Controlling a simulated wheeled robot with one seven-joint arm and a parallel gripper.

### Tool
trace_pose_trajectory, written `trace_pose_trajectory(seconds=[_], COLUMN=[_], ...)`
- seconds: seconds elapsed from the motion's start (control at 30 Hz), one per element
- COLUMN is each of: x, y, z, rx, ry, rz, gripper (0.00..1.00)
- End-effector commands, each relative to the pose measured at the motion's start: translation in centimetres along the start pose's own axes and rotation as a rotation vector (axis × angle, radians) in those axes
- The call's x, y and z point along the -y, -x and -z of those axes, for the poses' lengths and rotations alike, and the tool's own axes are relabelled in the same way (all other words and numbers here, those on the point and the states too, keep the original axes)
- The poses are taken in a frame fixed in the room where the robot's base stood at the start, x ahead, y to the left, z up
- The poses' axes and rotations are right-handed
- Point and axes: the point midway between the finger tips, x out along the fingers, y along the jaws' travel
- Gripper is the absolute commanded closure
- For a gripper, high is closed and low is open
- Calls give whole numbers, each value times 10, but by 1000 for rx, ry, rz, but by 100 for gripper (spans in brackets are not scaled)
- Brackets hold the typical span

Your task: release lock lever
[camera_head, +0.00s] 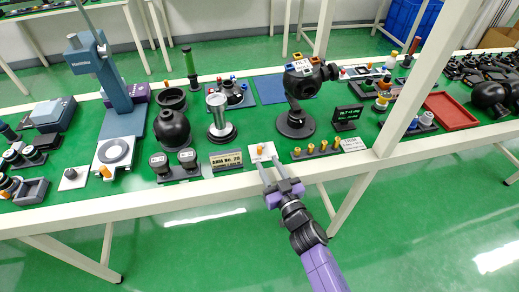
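A white plate (263,154) with a small orange lever-like piece (260,149) sits at the front edge of the green table. I cannot tell for sure that this piece is the lock lever. My gripper (270,163), with a purple body, reaches in from the lower right. Its two pale fingers are apart at the front of the plate, with a gap between them. Contact with the orange piece cannot be made out. Behind stands a black gimbal (295,122) with a tilted head carrying coloured knobs (305,70) and a white label.
A small black display (347,115) with green text stands right of the gimbal. A row of brass pegs (318,150) is right of the plate, a label sign (226,160) left. A white table post (425,75) rises at right. A red tray (451,110) lies beyond.

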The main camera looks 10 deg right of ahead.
Motion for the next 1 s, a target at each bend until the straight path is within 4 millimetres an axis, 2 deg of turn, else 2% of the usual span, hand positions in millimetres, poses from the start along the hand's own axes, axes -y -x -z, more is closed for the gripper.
trace_pose_trajectory(seconds=[0.13,0.5,0.7,0.93,1.0], x=[0,0,0,0,0], y=[-14,-66,-76,-76,-76], z=[-2,-2,0,0,0], rx=[-2,-1,-1,-1,-1], ry=[-7,-7,-7,-7,-7], rz=[1,0,0,-1,-1], gripper=[62,62,62,62,74])
